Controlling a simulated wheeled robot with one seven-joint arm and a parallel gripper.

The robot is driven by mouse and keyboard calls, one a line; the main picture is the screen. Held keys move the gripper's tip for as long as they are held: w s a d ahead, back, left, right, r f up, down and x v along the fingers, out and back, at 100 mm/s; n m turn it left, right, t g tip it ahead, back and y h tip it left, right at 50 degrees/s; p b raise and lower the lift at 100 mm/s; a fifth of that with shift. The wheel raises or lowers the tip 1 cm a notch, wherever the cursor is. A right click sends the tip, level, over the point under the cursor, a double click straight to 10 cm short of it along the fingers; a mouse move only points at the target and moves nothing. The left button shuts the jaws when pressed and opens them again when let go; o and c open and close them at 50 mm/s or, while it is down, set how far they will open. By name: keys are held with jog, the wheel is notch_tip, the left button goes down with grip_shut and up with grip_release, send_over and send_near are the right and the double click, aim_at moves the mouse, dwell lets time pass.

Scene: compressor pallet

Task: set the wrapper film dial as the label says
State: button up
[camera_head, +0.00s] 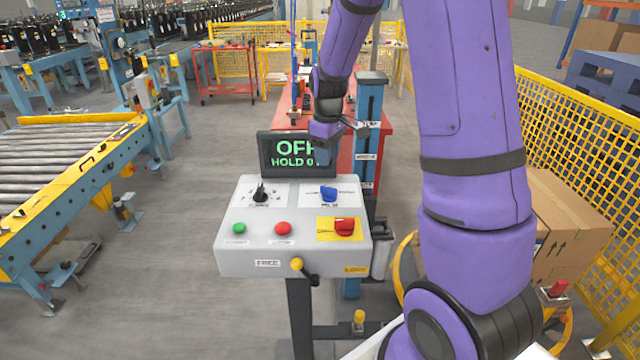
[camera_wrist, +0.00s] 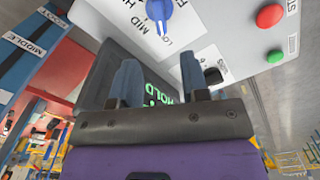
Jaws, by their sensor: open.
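A grey control box (camera_head: 230,262) stands on a post and carries a blue knob (camera_head: 328,194) and a black knob (camera_head: 260,194). In the wrist view the blue knob (camera_wrist: 159,12) has printed marks around it, with LO and HI readable. No name for the film dial is legible, so I cannot tell for certain which knob it is.
Green (camera_head: 239,229) and red (camera_head: 283,229) buttons and a red switch (camera_head: 345,227) sit nearer. A blue post (camera_head: 370,110) with small labels stands right of the screen.

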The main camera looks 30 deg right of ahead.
aim_at(327, 187)
notch_tip(327, 187, down, 10)
jog(key=shift+f, duration=0.1)
dwell(0.4)
jog(key=shift+c, duration=0.4)
grip_shut()
